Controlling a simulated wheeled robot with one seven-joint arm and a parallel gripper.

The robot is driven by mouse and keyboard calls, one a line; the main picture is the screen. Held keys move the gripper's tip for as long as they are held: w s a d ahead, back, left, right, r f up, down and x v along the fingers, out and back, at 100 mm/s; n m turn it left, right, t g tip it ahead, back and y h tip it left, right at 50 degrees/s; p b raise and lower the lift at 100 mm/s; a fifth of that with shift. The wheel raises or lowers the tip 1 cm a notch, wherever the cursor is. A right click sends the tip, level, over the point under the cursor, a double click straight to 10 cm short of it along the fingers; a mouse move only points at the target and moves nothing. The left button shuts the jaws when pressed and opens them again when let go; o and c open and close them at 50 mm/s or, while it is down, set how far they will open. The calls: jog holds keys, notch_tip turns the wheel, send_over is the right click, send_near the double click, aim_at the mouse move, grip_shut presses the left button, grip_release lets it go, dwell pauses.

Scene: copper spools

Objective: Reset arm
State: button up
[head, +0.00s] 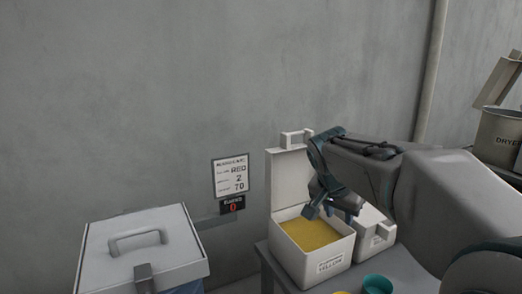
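My gripper (330,210) hangs pointing down over an open white bin (313,268) in the head view. Its fingers look spread apart, and I see nothing held between them. The bin is filled with yellow granules (312,234), its lid (290,178) stands raised at the back, and its front label reads yellow on the second line. My fingertips appear above the granules; I cannot tell whether they touch. My arm reaches in from the right and covers part of what lies behind it.
A second white container (378,238) stands right of the bin on a grey table (281,277), with a teal cup (377,284) in front. A closed, handled box (138,262) is at lower left. A dryer container (500,137) is at far right.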

jog(key=s+a+f+n+g+y+p, duration=0.1)
jog(key=s+f+n, duration=0.3)
jog(key=s, duration=0.6)
jog(key=s+a+f+n+y+p, duration=0.2)
jog(key=s+f+n, duration=0.1)
jog(key=s, duration=0.8)
jog(key=shift+s+f+n+g, duration=0.15)
jog(key=shift+f+n+g, duration=0.25)
jog(key=shift+f, duration=0.4)
